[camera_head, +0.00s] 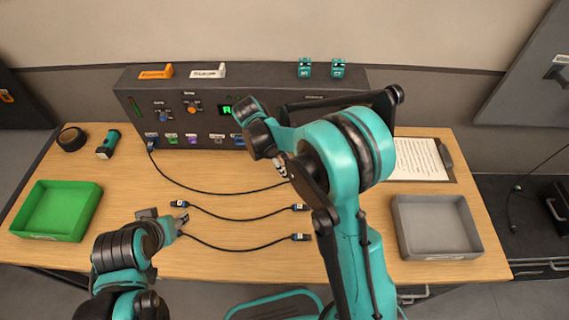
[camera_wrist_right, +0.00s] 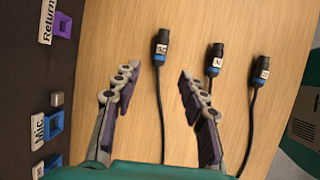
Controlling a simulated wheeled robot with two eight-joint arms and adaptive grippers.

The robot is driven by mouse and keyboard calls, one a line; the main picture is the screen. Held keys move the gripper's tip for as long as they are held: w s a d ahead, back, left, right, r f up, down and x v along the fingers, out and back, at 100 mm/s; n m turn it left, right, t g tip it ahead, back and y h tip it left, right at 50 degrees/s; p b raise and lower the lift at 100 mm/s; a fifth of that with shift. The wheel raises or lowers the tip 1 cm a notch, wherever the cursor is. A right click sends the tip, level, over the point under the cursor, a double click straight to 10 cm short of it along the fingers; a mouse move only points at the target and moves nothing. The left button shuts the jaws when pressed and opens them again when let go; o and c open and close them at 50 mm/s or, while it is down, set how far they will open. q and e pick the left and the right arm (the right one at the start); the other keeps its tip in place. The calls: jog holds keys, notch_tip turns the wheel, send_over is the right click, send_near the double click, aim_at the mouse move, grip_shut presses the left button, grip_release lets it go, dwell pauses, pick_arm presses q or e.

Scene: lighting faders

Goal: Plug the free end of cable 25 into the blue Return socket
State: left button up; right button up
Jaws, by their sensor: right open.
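Cable 25, which I take to be the one plugged in at the console's left, runs across the table to a free end (camera_head: 285,180). In the right wrist view its black, blue-banded plug (camera_wrist_right: 161,48) lies between my fingers' lines; its label is not clearly legible. My right gripper (camera_wrist_right: 158,84) is open and empty above the cable, and its arm hides part of the console. A purple socket (camera_wrist_right: 63,23) has a Return label beside it; a blue socket (camera_wrist_right: 54,124) has a Mic label. I cannot identify a blue Return socket. My left gripper (camera_head: 182,222) is over the table's left; its opening is unclear.
Two other loose cables lie nearer the front, with right ends (camera_head: 300,207) and (camera_head: 301,237). A green tray (camera_head: 48,232) stands left, a grey tray (camera_head: 438,250) right, a clipboard (camera_head: 422,158) behind it. The console (camera_head: 130,92) spans the back.

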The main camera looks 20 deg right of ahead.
aim_at(295, 179)
jog(key=b+x, duration=0.5)
jog(key=x, duration=0.2)
jog(key=shift+d+f, duration=0.15)
jog(key=shift+f, duration=0.2)
grip_shut()
jog(key=shift+r+p, duration=1.8)
jog(key=shift+r, duration=0.8)
jog(key=shift+f, duration=0.1)
